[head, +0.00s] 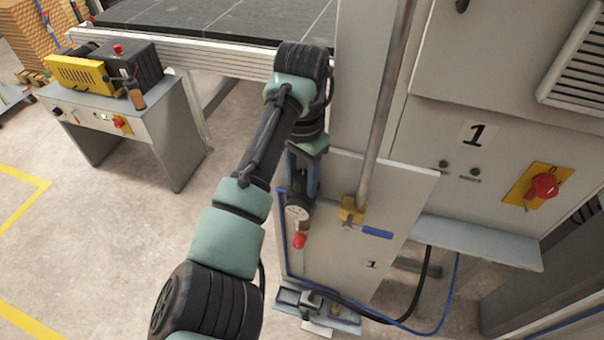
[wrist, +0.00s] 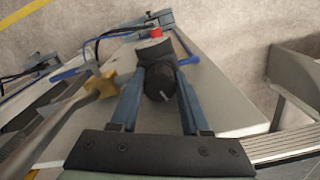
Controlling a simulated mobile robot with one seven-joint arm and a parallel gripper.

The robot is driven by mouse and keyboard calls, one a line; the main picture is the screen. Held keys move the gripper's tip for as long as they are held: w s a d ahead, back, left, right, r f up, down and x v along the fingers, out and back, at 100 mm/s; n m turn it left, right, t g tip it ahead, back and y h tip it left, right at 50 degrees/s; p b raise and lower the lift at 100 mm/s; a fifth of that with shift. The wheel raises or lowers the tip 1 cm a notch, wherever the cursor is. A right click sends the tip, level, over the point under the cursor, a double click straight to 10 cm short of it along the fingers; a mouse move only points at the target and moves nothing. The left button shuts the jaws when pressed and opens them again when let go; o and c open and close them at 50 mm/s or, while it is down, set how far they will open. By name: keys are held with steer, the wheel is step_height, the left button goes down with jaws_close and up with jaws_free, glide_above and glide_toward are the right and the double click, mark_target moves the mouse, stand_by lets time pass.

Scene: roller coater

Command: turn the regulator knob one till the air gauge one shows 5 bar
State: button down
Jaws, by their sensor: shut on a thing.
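The regulator knob one (wrist: 160,80) is black with a pale mark on its end. It sits between the two blue fingers of my gripper (wrist: 157,70) in the wrist view, and the fingers are shut on it. In the head view my gripper (head: 302,188) reaches down to the left edge of the grey panel marked 1, and the knob is mostly hidden by it. The air gauge one (head: 297,213) has a round pale face just below my gripper. Its needle and reading are too small to tell. In the wrist view the gauge (wrist: 153,44) is seen almost edge-on.
A red part (head: 300,240) hangs below the gauge. A yellow valve fitting (head: 352,209) with a blue lever (head: 377,232) and a grey vertical pipe (head: 387,100) stand close on the right. Blue and black hoses run below. Open floor lies to the left.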

mark_target(303, 177)
steer(key=shift+w+r+m, duration=0.1)
steer(key=shift+m, duration=1.6)
steer(key=c, duration=0.7)
jaws_free()
steer(key=shift+d, duration=0.1)
steer(key=shift+o, duration=0.2)
steer(key=shift+p, duration=0.3)
step_height(303, 177, up, 13)
steer(key=p, duration=0.9)
steer(key=shift+p, duration=0.3)
